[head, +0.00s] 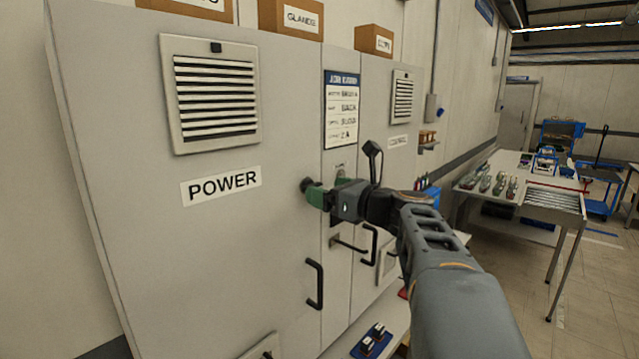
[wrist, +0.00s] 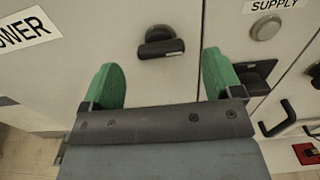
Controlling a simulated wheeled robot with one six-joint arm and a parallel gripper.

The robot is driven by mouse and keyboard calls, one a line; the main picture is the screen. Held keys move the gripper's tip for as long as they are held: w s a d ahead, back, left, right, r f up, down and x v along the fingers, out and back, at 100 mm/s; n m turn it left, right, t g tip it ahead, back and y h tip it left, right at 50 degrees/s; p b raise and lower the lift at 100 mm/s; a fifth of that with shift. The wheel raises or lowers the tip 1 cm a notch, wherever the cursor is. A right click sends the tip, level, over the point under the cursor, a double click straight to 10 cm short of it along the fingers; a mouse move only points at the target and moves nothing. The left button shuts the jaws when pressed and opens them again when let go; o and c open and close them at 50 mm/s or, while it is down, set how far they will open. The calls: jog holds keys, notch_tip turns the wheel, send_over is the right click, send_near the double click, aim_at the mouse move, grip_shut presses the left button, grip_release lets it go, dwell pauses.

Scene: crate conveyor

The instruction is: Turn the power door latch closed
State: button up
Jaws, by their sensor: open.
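The power door (head: 215,250) is the big grey panel with the POWER label (head: 221,187) in the head view. Its latch (wrist: 161,43) is a black handle on a round base, lying roughly crosswise in the wrist view. In the head view the latch (head: 306,185) shows as a dark knob at the fingertips, partly hidden by my gripper. My gripper (wrist: 161,64) is open, with one green finger on each side of the latch's line. The fingers appear short of the latch and I see no contact. The gripper (head: 328,195) also shows in the head view.
A round grey knob (wrist: 265,27) under the SUPPLY label and a black recessed fitting (wrist: 256,73) sit close to the right finger. A black door handle (head: 315,284) stands out below the latch. A workbench (head: 535,195) stands at the right.

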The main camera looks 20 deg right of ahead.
aim_at(304, 185)
jog(key=shift+p+x, duration=0.3)
jog(key=shift+x, duration=1.45)
jog(key=c, duration=0.9)
jog(key=shift+s+a+f+n+b, duration=0.1)
jog(key=shift+n+b, duration=3.85)
jog(key=shift+n, duration=0.5)
jog(key=shift+f+n+b, duration=0.15)
jog(key=shift+n+b, duration=3.8)
jog(key=shift+n, duration=0.5)
jog(key=o, duration=0.9)
